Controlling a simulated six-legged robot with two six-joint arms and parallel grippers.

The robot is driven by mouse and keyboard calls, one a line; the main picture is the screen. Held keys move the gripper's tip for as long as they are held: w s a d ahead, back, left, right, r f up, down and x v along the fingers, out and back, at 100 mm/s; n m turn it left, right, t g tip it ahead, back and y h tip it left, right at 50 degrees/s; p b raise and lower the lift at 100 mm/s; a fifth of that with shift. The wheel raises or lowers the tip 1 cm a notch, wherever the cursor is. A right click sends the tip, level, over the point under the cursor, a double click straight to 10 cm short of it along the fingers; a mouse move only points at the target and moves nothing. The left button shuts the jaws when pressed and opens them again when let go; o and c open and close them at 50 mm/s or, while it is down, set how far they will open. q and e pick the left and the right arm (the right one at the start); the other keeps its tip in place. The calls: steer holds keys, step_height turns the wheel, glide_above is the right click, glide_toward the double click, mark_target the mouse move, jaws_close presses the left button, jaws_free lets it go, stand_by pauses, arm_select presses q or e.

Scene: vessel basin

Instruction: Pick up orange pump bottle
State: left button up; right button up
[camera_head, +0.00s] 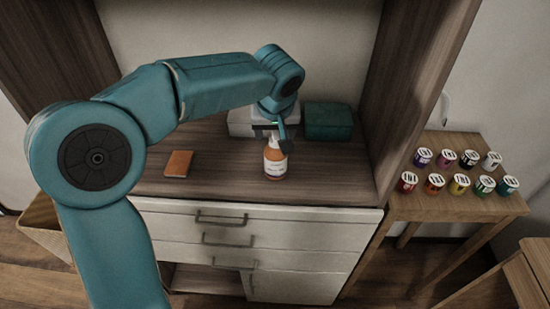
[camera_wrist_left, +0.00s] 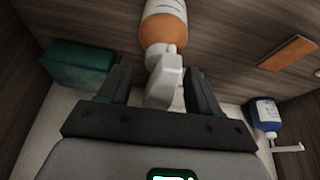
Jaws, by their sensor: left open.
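The orange pump bottle (camera_head: 275,162) has a white pump head and a pale label and stands upright on the wooden cabinet top. In the left wrist view the bottle (camera_wrist_left: 164,28) shows at the top, and its white pump head (camera_wrist_left: 163,80) lies between the two dark fingers. My left gripper (camera_wrist_left: 160,82) is open around the pump head, with a gap visible on at least the right side. In the head view my left gripper (camera_head: 282,138) is at the top of the bottle, partly hidden by my arm. My right gripper is not in view.
A teal box (camera_head: 328,121) stands behind the bottle to the right. A brown flat block (camera_head: 178,163) lies to the left. A blue bottle (camera_wrist_left: 265,115) shows in the wrist view. Side panels flank the cabinet top. Several colored cups (camera_head: 461,181) stand on a side table.

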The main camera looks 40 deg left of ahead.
arm_select(q)
steer(key=shift+w, duration=0.1)
steer(key=c, duration=0.5)
jaws_close()
